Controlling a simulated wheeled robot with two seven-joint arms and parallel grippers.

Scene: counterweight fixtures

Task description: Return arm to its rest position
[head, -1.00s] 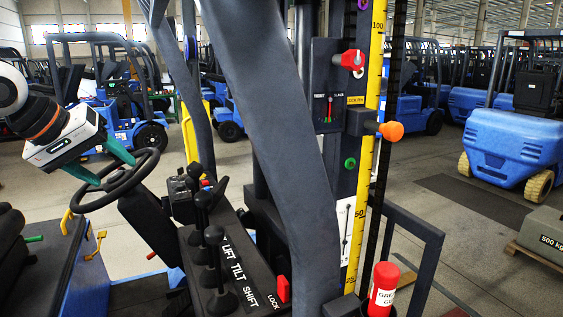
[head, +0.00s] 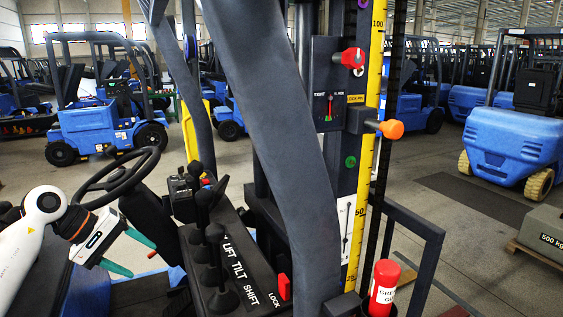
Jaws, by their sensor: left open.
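My left gripper (head: 133,256) is at the lower left of the head view, with white body and green fingers spread apart. Nothing is between the fingers. It hangs below and in front of the black steering wheel (head: 112,187), left of the black levers (head: 213,262) marked LIFT, TILT and SHIFT. My left arm (head: 33,232) comes in from the left edge, white with an orange and black wrist. The fingers appear clear of the levers, though the exact gap cannot be told. My right gripper is not in view.
A thick dark pillar (head: 272,130) rises in front of the mast. The mast carries a red knob (head: 350,58), an orange knob (head: 391,130) and a yellow scale (head: 357,245). A red grease can (head: 383,287) stands at the lower right. Blue forklifts (head: 518,130) stand behind.

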